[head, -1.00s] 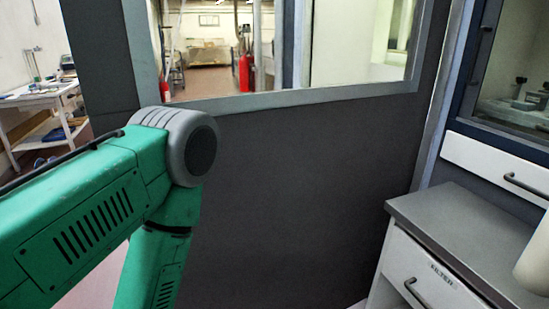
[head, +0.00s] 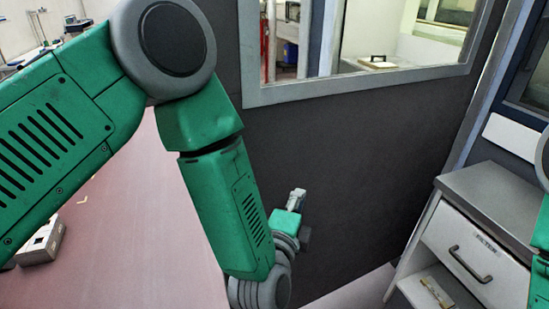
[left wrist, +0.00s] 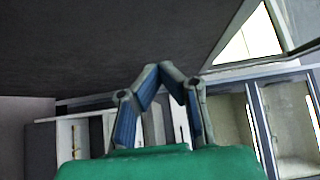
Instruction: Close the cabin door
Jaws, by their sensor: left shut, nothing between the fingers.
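The cabin door (head: 370,180) is a dark grey panel with a large grey-framed window (head: 370,80). It fills the middle of the head view, and a dark surface (left wrist: 110,50) fills the upper left wrist view. My left arm reaches down in front of its left part. My left gripper (head: 297,197) is small and low against the dark panel; I cannot tell whether it touches it. In the left wrist view the fingers of my left gripper (left wrist: 160,70) meet at the tips, with nothing between them. My right gripper is out of view.
A white cabinet with a grey top (head: 495,195) and a drawer (head: 470,250) stands right of the door. A small grey box (head: 42,242) lies on the reddish floor (head: 130,240) at left. That floor is mostly clear.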

